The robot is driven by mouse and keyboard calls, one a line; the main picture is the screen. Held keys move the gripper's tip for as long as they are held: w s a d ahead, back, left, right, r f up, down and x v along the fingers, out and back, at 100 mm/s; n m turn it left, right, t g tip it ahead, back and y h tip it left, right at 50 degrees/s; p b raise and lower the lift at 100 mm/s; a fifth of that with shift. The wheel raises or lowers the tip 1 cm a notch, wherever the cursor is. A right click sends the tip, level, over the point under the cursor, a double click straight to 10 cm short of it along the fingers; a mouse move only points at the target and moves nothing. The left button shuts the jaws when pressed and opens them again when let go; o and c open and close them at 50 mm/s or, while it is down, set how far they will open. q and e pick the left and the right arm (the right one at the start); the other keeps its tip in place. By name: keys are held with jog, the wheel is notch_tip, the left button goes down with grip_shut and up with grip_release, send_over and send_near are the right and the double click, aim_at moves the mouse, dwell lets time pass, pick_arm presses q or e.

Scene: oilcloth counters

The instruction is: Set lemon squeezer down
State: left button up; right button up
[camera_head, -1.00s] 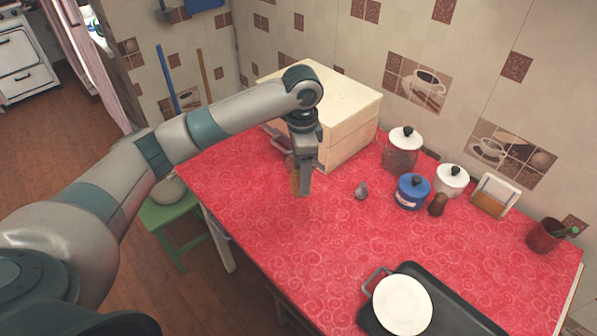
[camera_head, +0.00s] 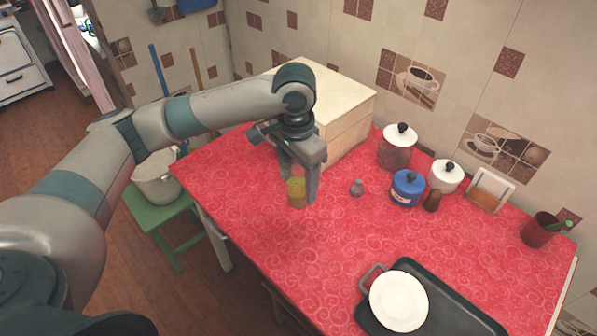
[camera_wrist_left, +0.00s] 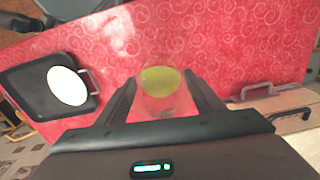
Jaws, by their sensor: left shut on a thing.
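The lemon squeezer (camera_head: 296,192) is a small translucent yellow-green piece at the left part of the red counter, in front of the wooden box. My left gripper (camera_head: 302,186) points down and is shut on it. In the left wrist view the squeezer (camera_wrist_left: 160,82) shows as a clear, round shape with a yellow-green middle, between the two fingertips (camera_wrist_left: 163,85). It is at or just above the cloth; I cannot tell whether its base touches. My right gripper is not in view.
A pale wooden box (camera_head: 345,115) stands behind the gripper. A dark tray (camera_head: 447,310) with a white plate (camera_head: 399,302) lies at the front. The cloth between is clear.

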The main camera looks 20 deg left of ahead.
pick_arm(q)
jog(key=s+r+n, duration=0.1)
jog(key=s+n, duration=0.4)
jog(key=s, duration=0.3)
jog(key=shift+s+d+r+n, duration=0.15)
jog(key=shift+d+r+n, duration=0.15)
jog(key=shift+d+r, duration=0.1)
